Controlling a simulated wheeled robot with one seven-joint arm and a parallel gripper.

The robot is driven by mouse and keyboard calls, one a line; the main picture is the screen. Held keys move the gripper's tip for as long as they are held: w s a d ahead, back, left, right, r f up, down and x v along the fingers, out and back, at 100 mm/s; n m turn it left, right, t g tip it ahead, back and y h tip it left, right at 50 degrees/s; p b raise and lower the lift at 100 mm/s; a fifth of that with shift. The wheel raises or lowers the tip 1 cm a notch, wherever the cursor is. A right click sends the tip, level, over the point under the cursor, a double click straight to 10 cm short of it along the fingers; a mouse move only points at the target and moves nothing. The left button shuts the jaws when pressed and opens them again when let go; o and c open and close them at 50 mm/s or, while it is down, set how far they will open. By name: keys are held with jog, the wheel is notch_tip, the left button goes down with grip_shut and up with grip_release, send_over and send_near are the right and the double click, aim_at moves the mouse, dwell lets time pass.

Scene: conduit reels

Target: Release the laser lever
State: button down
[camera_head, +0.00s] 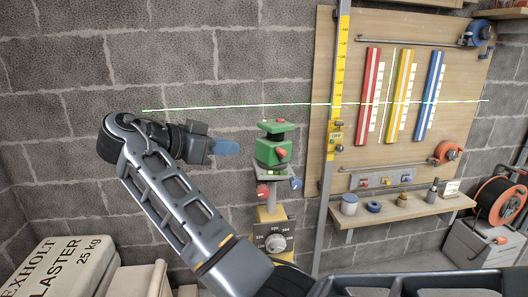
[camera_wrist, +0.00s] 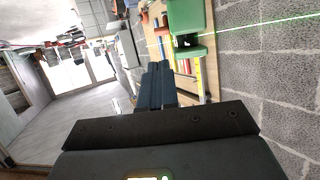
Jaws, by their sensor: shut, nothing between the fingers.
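A green laser unit (camera_head: 270,150) stands upright on a mount in the head view, in front of the block wall. It has an orange-red knob or lever (camera_head: 282,154) on its front right side. Below it are a red knob (camera_head: 263,190) and a blue knob (camera_head: 296,183); I cannot tell which part is the lever. My gripper (camera_head: 226,147) is left of the green unit, apart from it, with blue fingertips pointing right. The fingers (camera_wrist: 157,85) are shut and empty in the wrist view. The green unit (camera_wrist: 189,40) shows there at upper right, partly cut off.
A green laser line (camera_head: 230,106) crosses wall and board. A yellow scale post (camera_head: 337,80) and wooden board (camera_head: 322,60) stand right of the laser unit. A shelf (camera_head: 400,210) holds small items. A dial box (camera_head: 276,243) sits below the unit. Plaster sacks (camera_head: 60,265) lie lower left.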

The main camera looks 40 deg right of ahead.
aim_at(280, 151)
jog(key=p+x, duration=0.3)
jog(key=x, duration=1)
jog(key=shift+d+f, duration=0.25)
jog(key=shift+d, duration=0.25)
jog(key=shift+d, duration=0.1)
